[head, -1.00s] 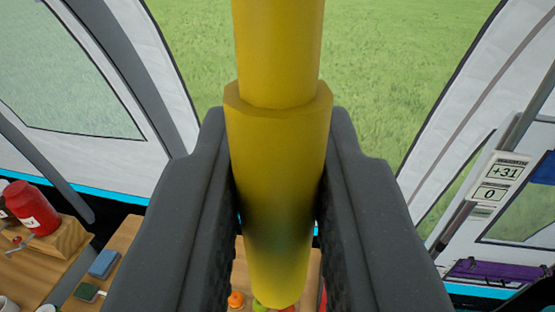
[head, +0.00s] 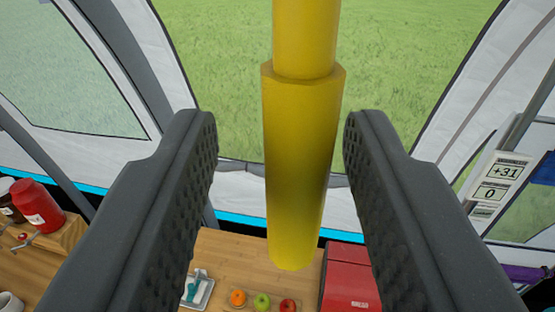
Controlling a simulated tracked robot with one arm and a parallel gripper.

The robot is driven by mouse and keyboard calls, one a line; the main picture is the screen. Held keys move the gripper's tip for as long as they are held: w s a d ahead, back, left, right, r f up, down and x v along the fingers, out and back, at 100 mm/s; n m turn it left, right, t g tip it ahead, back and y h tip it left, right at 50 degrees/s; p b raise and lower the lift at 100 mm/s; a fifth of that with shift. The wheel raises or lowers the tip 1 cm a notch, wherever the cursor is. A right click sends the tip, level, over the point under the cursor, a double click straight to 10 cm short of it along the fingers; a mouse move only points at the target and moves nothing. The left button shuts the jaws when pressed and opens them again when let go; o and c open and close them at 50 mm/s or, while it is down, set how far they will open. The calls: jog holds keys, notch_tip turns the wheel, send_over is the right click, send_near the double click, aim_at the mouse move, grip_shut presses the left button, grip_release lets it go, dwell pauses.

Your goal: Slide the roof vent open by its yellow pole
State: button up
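The yellow pole (head: 302,140) hangs down from the top of the head view, with a thicker sleeve at its lower part and its bottom end free. My gripper (head: 281,125) is open, with one dark grey finger on each side of the pole. The pole is nearer the right finger, and gaps show on both sides of it. The roof vent is out of view above, so how far open it is cannot be seen.
Below is a wooden counter (head: 235,262) with a red bread box (head: 349,278), several fruits and a small tray (head: 198,290). A red canister (head: 36,205) stands at the left. A thermometer panel (head: 497,185) hangs at the right. Tent walls and grass lie behind.

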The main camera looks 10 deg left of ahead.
jog(key=s+d+b, duration=0.1)
jog(key=s+b, duration=0.2)
jog(key=s, duration=0.9)
jog(key=shift+d+b, duration=0.3)
jog(key=shift+f, duration=0.1)
jog(key=s+d+f+b, duration=0.2)
jog(key=d+f+b, duration=0.2)
jog(key=f, duration=0.4)
jog(key=s+d+f+m+g+h+b, duration=0.1)
jog(key=s+d+f+b, duration=0.2)
jog(key=f, duration=0.6)
jog(key=s+d+f+g+h+b, duration=0.1)
jog(key=s+d+f+b, duration=0.1)
jog(key=d+f+b, duration=0.3)
notch_tip(320, 180, down, 4)
jog(key=shift+s+d+r, duration=0.15)
jog(key=shift+s+d, duration=0.15)
jog(key=shift+d, duration=0.4)
